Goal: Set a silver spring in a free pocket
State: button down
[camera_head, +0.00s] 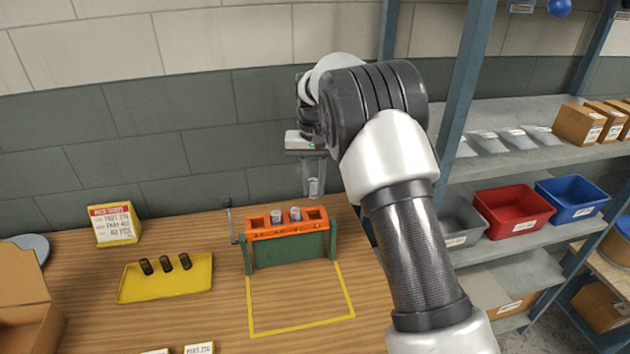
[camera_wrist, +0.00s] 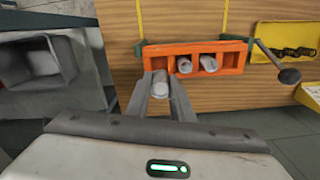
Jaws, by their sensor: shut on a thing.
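My gripper (camera_head: 314,178) is shut on a silver spring (camera_head: 315,188), held upright above the right end of the orange pocket block (camera_head: 287,230). In the wrist view the silver spring (camera_wrist: 160,80) sits between my two fingertips (camera_wrist: 161,88), in front of the left end of the orange block (camera_wrist: 190,47). The block's two middle pockets hold silver springs (camera_head: 277,216) (camera_head: 295,214). The left end pocket (camera_head: 256,223) looks empty in the head view. The right end pocket (camera_head: 316,214), below the held spring, also looks empty. The held spring appears apart from the block.
A crank handle (camera_head: 230,218) stands at the block's left. A yellow tray (camera_head: 190,279) with dark springs lies further left, near a yellow sign card (camera_head: 116,224). A yellow-outlined area (camera_head: 300,300) in front is clear. A shelf post (camera_head: 462,90) and bins stand right.

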aim_at(315, 210)
jog(key=shift+f+b, duration=2.45)
jog(key=shift+f, duration=1.15)
jog(key=shift+s+d+f, duration=0.1)
jog(key=shift+s+f, duration=0.1)
jog(key=shift+f, duration=0.25)
jog(key=c, duration=1.6)
grip_release()
jog(key=shift+f, duration=0.1)
jog(key=shift+o, duration=0.7)
jog(key=shift+r, duration=0.45)
notch_tip(315, 210, up, 17)
jog(key=shift+w+f, duration=0.1)
jog(key=shift+f, duration=0.1)
jog(key=shift+r+p, duration=0.75)
jog(key=shift+f, duration=0.1)
jog(key=shift+f, duration=0.1)
